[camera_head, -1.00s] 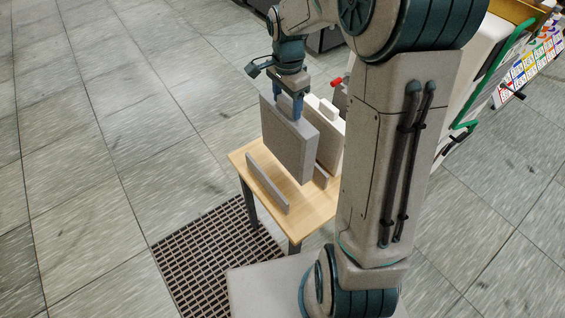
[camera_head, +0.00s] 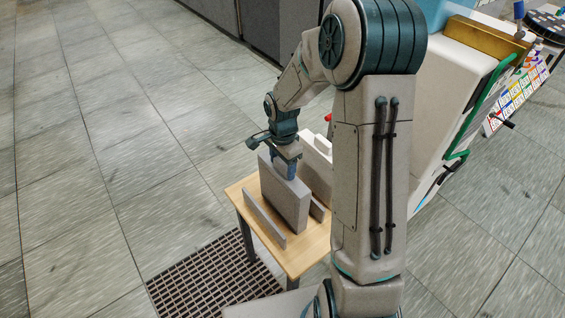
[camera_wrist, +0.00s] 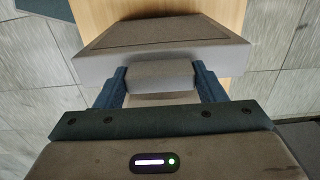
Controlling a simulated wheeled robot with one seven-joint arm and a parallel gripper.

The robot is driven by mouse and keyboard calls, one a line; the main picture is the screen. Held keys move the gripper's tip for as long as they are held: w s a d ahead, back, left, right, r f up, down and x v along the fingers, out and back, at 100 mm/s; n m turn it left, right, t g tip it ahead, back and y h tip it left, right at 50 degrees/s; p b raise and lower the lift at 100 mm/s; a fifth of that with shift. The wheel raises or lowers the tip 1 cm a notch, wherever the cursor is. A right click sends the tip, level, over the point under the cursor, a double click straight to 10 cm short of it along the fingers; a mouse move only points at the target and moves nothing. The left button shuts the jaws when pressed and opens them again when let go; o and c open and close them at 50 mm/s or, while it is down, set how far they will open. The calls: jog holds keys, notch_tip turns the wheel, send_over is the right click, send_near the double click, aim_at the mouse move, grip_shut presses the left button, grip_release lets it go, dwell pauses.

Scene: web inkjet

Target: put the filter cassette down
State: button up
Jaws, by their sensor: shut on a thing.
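The filter cassette (camera_head: 287,201) is a flat grey upright block with a handle on its top edge. It stands over the small wooden table (camera_head: 263,246), between two low grey rails (camera_head: 265,219). Whether its lower edge touches the tabletop is hard to tell. My gripper (camera_head: 284,168) is above it, pointing down, shut on its handle. In the wrist view, the blue fingers of my gripper (camera_wrist: 162,85) hold the handle (camera_wrist: 160,74) from both sides, and the cassette (camera_wrist: 160,38) shows beyond, over the wood.
A second, paler block (camera_head: 317,167) stands behind the cassette on the table, partly hidden by my arm. A floor grating (camera_head: 210,278) lies at the front left. A large white machine (camera_head: 440,100) stands at the right. The floor at the left is open.

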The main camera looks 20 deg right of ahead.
jog(key=shift+f, duration=0.15)
jog(key=o, duration=1.2)
notch_tip(320, 180, up, 12)
jog(key=shift+s+r+n+t+b, duration=0.15)
jog(key=shift+s+r+n+t, duration=0.6)
jog(key=shift+s+n, duration=2.2)
jog(key=shift+s+r+n+t+b, duration=0.25)
jog(key=shift+s+r+n, duration=1.2)
jog(key=shift+s, duration=2.65)
jog(key=shift+s+r+n+t+b, duration=0.1)
jog(key=shift+s+r+n+t, duration=0.55)
jog(key=shift+s+n, duration=2.4)
jog(key=shift+s+m, duration=0.5)
jog(key=shift+m, duration=0.05)
